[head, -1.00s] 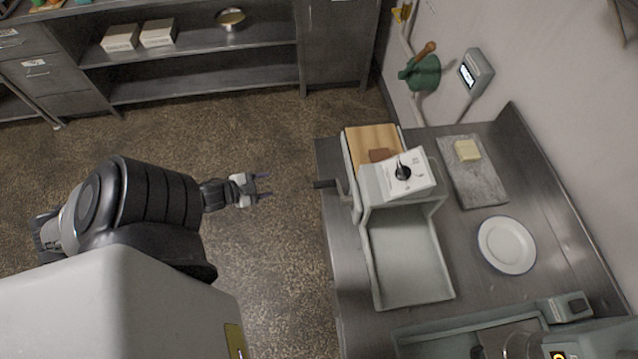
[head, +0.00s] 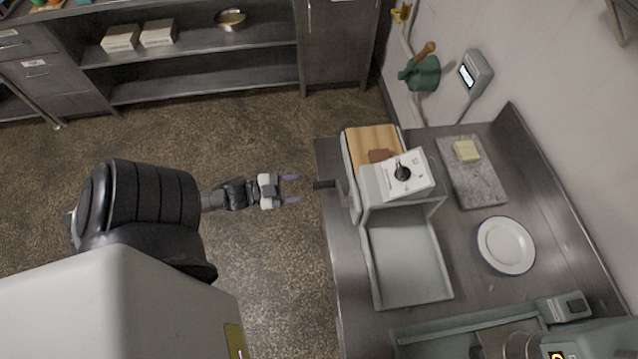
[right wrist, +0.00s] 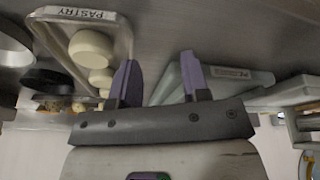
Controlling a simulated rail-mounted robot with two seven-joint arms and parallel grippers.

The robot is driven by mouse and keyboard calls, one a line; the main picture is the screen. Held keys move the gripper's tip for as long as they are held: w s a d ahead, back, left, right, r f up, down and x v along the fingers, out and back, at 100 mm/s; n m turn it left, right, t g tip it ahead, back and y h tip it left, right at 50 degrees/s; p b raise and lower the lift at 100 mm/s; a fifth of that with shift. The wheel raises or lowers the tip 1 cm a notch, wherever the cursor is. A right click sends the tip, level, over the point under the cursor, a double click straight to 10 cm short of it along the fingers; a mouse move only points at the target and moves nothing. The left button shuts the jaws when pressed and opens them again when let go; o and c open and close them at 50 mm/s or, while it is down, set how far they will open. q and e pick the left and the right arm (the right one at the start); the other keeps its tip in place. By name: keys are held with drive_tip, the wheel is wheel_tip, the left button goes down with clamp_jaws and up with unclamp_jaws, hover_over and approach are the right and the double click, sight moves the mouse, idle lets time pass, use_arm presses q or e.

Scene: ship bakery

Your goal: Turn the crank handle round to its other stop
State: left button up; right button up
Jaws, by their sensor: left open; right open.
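A stone slab (head: 478,185) with a butter block and a white plate (head: 506,245) lie right of the machine. A grey-green appliance (head: 420,338) stands at the front. A tray labelled PASTRY (right wrist: 120,50) shows in the right wrist view. Open floor lies left of the counter.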

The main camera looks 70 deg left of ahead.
sight(336, 184)
use_arm(q)
drive_tip(key=shift+x, duration=3.45)
clamp_jaws()
